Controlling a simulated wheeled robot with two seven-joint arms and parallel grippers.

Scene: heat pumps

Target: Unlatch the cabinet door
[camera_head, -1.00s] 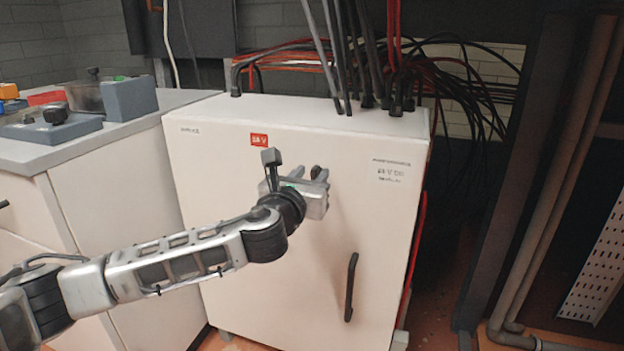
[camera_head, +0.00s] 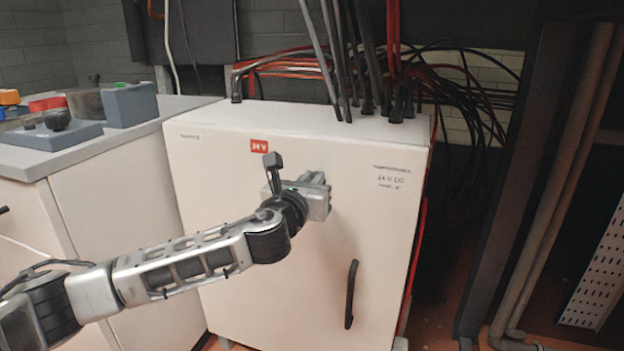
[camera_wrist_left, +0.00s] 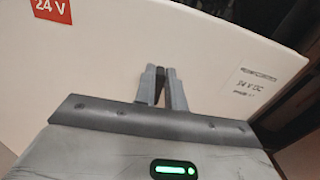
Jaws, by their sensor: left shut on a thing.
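The white cabinet (camera_head: 230,165) stands in the middle of the head view with its door front facing me. A red "24 V" label (camera_head: 259,146) is on the upper door; it also shows in the left wrist view (camera_wrist_left: 52,11). A black bar handle (camera_head: 351,294) sits upright on the lower right of the door, with nothing touching it. My left gripper (camera_head: 322,190) is at the upper middle of the door. In the left wrist view its fingers (camera_wrist_left: 163,88) are shut on a small dark piece (camera_wrist_left: 160,84) at the door face, mostly hidden between them. My right gripper is not in view.
Black and red cables (camera_head: 370,60) rise from the cabinet top and spread behind it to the right. A counter (camera_head: 50,155) with control boxes (camera_head: 130,104) stands close on the left. Pipes (camera_head: 565,190) run up at the right. Floor shows between the cabinet and the pipes.

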